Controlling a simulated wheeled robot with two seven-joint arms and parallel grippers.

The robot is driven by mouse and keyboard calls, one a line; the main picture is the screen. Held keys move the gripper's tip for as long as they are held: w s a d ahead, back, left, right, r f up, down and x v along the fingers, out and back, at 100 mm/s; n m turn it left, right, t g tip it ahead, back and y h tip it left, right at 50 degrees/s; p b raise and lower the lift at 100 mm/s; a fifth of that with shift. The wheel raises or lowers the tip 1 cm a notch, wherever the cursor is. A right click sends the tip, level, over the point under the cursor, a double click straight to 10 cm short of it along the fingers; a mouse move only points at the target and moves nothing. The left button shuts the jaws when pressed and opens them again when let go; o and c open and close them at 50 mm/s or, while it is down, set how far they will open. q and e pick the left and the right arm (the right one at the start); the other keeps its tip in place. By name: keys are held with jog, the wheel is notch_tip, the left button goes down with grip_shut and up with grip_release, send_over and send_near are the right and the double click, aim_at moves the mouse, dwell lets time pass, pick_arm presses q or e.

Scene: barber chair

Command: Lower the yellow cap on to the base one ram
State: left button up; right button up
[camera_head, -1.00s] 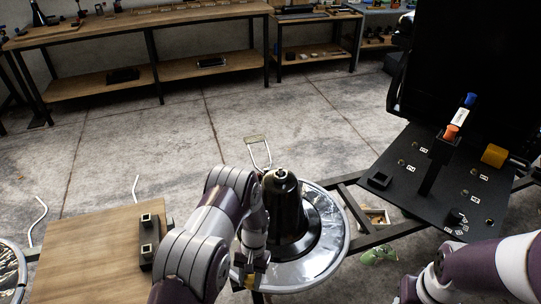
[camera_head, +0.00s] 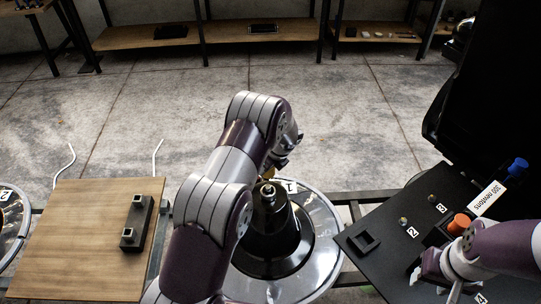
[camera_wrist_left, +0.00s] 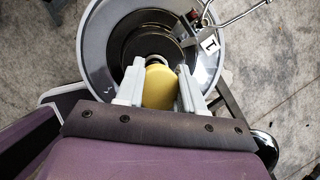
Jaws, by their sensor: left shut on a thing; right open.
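Base one (camera_head: 312,255) is a round metal plate marked 1, with a black cone-shaped ram (camera_head: 272,235) standing on it and a small metal top. My left gripper (camera_head: 272,170) is shut on the yellow cap (camera_head: 268,173), close to the ram's top and on its far side in the head view. In the left wrist view the cap (camera_wrist_left: 160,88) sits between the two pale fingers and partly covers the ram (camera_wrist_left: 152,45). I cannot tell whether cap and ram touch. My right gripper (camera_head: 432,274) is open over the black panel.
A wooden board (camera_head: 80,235) with a black two-socket block (camera_head: 136,222) lies at left. The black panel (camera_head: 380,262) at right carries numbered pegs, an orange-ended tool (camera_head: 459,222) and a "300 newtons" label (camera_head: 487,198). A black chair part stands behind it.

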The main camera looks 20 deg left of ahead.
pick_arm(q)
jog(key=shift+w+r, duration=0.1)
jog(key=shift+w, duration=0.05)
jog(key=shift+a+r, duration=0.1)
pick_arm(e)
jog(key=shift+r, duration=0.1)
pick_arm(q)
jog(key=shift+f+b, duration=2.65)
jog(key=shift+f, duration=1.85)
pick_arm(e)
jog(key=shift+f, duration=2.7)
pick_arm(q)
jog(key=shift+f+b, duration=0.4)
jog(key=shift+f, duration=0.2)
pick_arm(e)
jog(key=shift+f, duration=0.45)
pick_arm(q)
jog(key=o, duration=1.1)
jog(key=shift+r, duration=0.15)
pick_arm(e)
jog(key=shift+r, duration=0.1)
pick_arm(q)
notch_tip(320, 180, up, 9)
jog(key=p, duration=0.7)
jog(key=shift+p, duration=0.35)
pick_arm(e)
notch_tip(320, 180, up, 7)
jog(key=shift+r, duration=0.15)
